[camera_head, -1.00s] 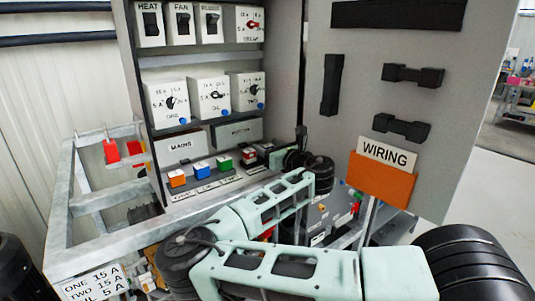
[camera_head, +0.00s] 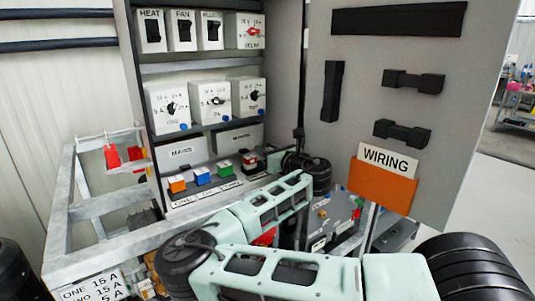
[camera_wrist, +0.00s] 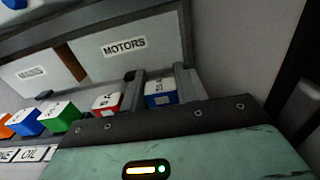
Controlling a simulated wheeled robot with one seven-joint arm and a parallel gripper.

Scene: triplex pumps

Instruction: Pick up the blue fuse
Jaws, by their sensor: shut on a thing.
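My gripper (camera_wrist: 161,88) shows in the wrist view with its two grey fingers either side of a small blue fuse (camera_wrist: 160,95). A red fuse (camera_wrist: 106,104) with a white label stands just left of the left finger. In the head view my wrist hides the held fuse, at the right end of the cabinet's low shelf.
Green (camera_wrist: 61,117), blue (camera_wrist: 32,119) and orange (camera_wrist: 6,127) blocks stand further left on the shelf. The MOTORS panel (camera_wrist: 140,48) rises close behind my gripper. The open cabinet door (camera_head: 350,130), with its orange WIRING pocket (camera_head: 382,187), is at the right.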

